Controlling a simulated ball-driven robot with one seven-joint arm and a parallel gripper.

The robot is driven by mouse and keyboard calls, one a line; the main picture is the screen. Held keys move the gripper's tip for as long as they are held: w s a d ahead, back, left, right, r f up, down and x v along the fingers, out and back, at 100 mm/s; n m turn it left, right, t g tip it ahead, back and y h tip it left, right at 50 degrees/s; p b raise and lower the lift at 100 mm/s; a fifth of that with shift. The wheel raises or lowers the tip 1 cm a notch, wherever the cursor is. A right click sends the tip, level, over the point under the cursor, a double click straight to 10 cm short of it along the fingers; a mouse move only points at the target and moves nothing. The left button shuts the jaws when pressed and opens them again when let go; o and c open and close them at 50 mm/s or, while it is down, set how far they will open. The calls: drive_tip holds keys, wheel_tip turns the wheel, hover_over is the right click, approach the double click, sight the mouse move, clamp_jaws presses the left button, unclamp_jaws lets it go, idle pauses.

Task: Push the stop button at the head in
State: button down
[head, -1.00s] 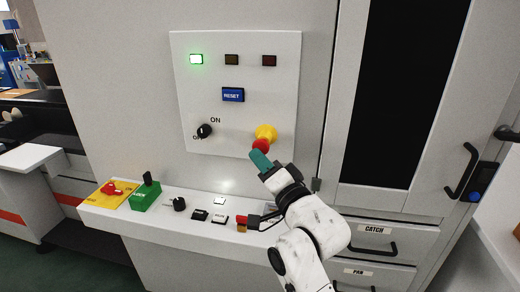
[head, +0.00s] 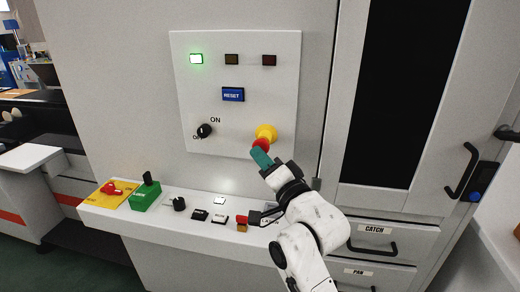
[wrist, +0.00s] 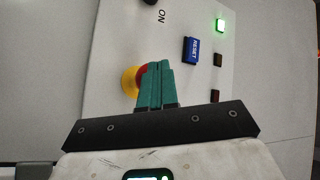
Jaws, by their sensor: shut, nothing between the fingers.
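The stop button is a red mushroom head (head: 260,144) on a yellow collar (head: 267,132), low on the right of the white panel (head: 285,60). In the wrist view the red head (wrist: 142,71) shows just left of my fingers, partly hidden by them, with the yellow collar (wrist: 129,82) beyond. My gripper (head: 259,154) has teal fingers, shut and empty. Its tips are at the lower edge of the red head in the head view; I cannot tell whether they touch it. The fingers also show in the wrist view (wrist: 156,68).
The panel also holds a blue RESET button (head: 233,95), a black ON/OFF knob (head: 205,131) and a lit green lamp (head: 196,59). A ledge (head: 150,217) below carries a green lever box (head: 146,196), a yellow plate with a red knob (head: 112,189) and several switches.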

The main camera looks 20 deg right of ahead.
drive_tip(key=shift+w+d, duration=0.15)
idle(0.5)
drive_tip(key=shift+s+a+p, duration=0.45)
drive_tip(key=shift+s+a, duration=0.05)
drive_tip(key=shift+s, duration=0.2)
drive_tip(key=s+a+p, duration=0.1)
drive_tip(key=s, duration=0.1)
drive_tip(key=s+a+p, duration=0.1)
drive_tip(key=s+a, duration=0.1)
drive_tip(key=shift+p, duration=0.35)
idle(0.4)
